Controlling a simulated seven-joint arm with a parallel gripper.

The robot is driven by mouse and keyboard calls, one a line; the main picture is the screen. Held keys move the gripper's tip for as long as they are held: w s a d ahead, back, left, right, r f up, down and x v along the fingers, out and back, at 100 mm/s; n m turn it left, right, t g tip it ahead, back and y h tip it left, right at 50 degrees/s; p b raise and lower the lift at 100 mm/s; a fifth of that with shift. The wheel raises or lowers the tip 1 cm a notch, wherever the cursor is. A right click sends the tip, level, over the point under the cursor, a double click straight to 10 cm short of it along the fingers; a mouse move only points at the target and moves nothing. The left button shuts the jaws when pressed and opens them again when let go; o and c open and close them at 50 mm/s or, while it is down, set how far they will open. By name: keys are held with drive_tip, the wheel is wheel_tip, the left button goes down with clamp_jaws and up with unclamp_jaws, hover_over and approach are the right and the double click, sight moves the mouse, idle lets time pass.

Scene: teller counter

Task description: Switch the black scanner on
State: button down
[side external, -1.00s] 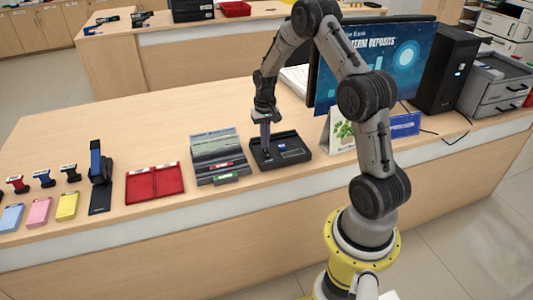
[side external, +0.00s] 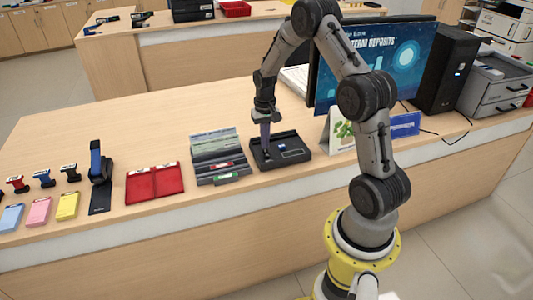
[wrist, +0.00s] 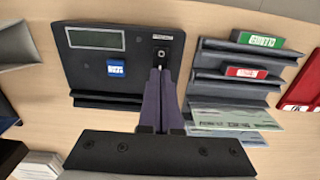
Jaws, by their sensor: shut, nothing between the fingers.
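The black scanner (side external: 294,158) lies flat on the counter. In the wrist view the scanner (wrist: 85,65) shows a grey-green display (wrist: 95,39), a blue label (wrist: 116,68) and a small labelled switch panel (wrist: 163,47) at its upper right corner. My gripper (side external: 266,155) points down over the scanner's left part in the side view. In the wrist view its shut fingertips (wrist: 160,72) are just below the switch panel, with nothing held. I cannot tell whether they touch the scanner. The switch's position is too small to tell.
A rack with slips (side external: 220,178) stands close to the left of the scanner, with a red tray (side external: 155,184) beyond it. A monitor (side external: 375,60) and a plant-picture card (side external: 340,130) stand to the right. The counter behind the rack is clear.

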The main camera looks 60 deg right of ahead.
sight(264, 151)
drive_tip(key=shift+f, duration=0.9)
idle(1.0)
drive_tip(key=shift+r, duration=3.55)
drive_tip(key=shift+w+a, duration=0.1)
